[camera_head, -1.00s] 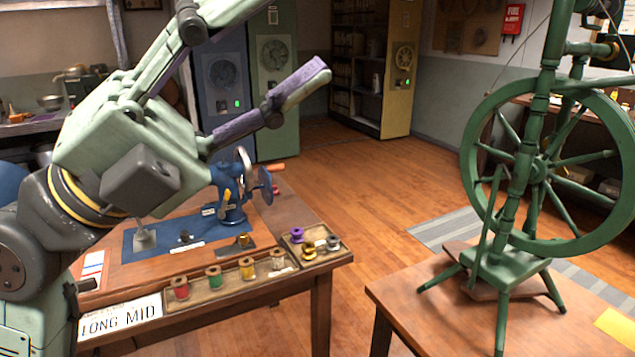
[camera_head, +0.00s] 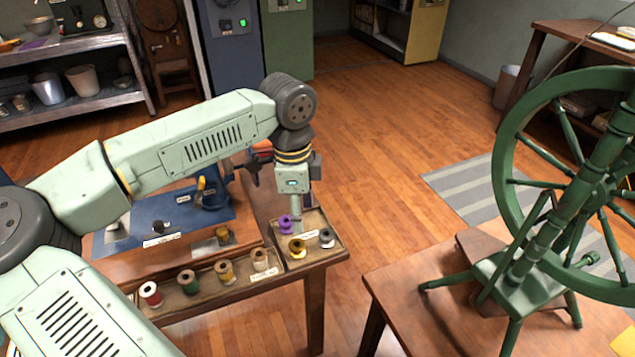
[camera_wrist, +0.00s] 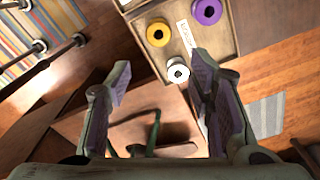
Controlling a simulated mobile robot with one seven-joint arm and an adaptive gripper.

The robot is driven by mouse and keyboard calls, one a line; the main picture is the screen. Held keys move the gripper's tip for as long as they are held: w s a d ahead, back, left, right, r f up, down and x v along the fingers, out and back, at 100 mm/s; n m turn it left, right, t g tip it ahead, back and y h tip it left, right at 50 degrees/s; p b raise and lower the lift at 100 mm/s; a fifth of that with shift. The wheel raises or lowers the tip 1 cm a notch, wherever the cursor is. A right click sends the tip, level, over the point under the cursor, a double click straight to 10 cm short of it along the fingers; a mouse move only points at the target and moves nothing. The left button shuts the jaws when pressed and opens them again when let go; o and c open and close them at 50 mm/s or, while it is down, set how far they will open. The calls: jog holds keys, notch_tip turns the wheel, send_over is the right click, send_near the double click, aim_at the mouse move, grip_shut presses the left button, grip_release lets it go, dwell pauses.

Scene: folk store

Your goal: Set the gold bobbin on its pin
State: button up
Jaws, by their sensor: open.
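The gold bobbin (camera_head: 297,249) stands in the small wooden tray (camera_head: 333,254) at the table's right front corner. It also shows at the upper middle of the wrist view (camera_wrist: 158,34). I cannot tell which fitting is the gold bobbin's pin.
A blue winding device (camera_head: 212,190) stands on a blue mat behind. A green spinning wheel (camera_head: 540,220) stands on the right table, across a floor gap.

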jog(key=a, duration=0.1)
jog(key=b, duration=0.3)
send_over(297, 241)
jog(key=shift+s+f, duration=0.25)
jog(key=shift+f, duration=1.25)
jog(key=shift+s+f, duration=0.2)
jog(key=shift+f, duration=1.3)
notch_tip(297, 241, down, 4)
jog(key=b, duration=0.4)
jog(key=shift+f, duration=0.1)
jog(key=shift+b, duration=0.5)
jog(key=c, duration=0.8)
jog(key=shift+o, duration=0.2)
